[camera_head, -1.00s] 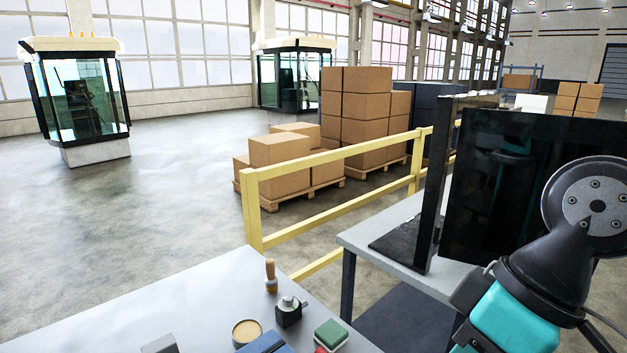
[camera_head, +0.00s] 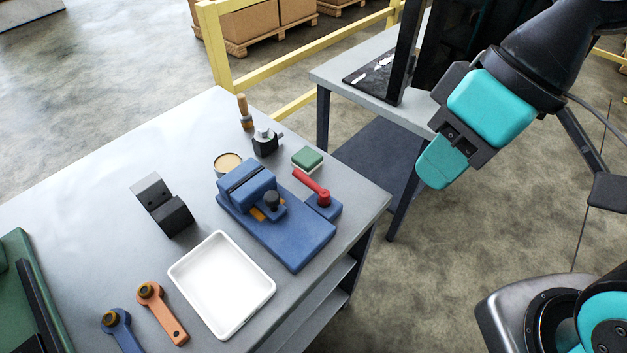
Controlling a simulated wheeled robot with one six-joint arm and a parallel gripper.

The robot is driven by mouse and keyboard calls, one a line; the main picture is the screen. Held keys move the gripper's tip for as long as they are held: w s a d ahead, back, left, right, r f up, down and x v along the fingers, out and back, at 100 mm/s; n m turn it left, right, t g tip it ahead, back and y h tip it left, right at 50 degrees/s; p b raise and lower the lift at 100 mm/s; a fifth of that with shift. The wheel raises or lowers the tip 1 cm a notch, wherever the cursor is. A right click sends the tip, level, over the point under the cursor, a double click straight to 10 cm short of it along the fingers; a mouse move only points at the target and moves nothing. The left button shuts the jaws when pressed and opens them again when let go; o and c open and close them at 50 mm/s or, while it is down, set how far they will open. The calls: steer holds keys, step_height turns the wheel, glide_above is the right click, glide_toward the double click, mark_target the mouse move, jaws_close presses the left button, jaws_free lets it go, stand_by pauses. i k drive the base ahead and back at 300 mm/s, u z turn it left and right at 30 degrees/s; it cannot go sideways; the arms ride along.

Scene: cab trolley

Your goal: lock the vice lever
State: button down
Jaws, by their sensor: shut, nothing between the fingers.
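The blue vice (camera_head: 290,235) sits on the grey workbench near its right edge. Its red lever (camera_head: 312,186) is mounted on a blue block at the vice's right end and points up and to the left. My gripper (camera_head: 434,178) is shut and empty, with teal fingers. It hangs in the air to the right of the bench, apart from the lever. No part of the vice lever is hidden by my arm.
On the workbench (camera_head: 95,188) are a white tray (camera_head: 258,318), a dark angled block (camera_head: 172,217), a green-topped block (camera_head: 307,157), a round tin (camera_head: 228,160), a brush (camera_head: 244,112), and orange (camera_head: 165,318) and blue (camera_head: 122,330) link arms. A grey side table (camera_head: 352,68) stands behind.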

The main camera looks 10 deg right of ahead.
mark_target(324, 194)
steer(key=z, duration=0.3)
steer(key=k, duration=0.65)
steer(key=z, duration=0.55)
steer(key=k, duration=0.7)
steer(key=u, duration=0.25)
steer(key=i, duration=0.55)
steer(key=u, duration=1.1)
steer(key=i, duration=0.65)
steer(key=u, duration=0.25)
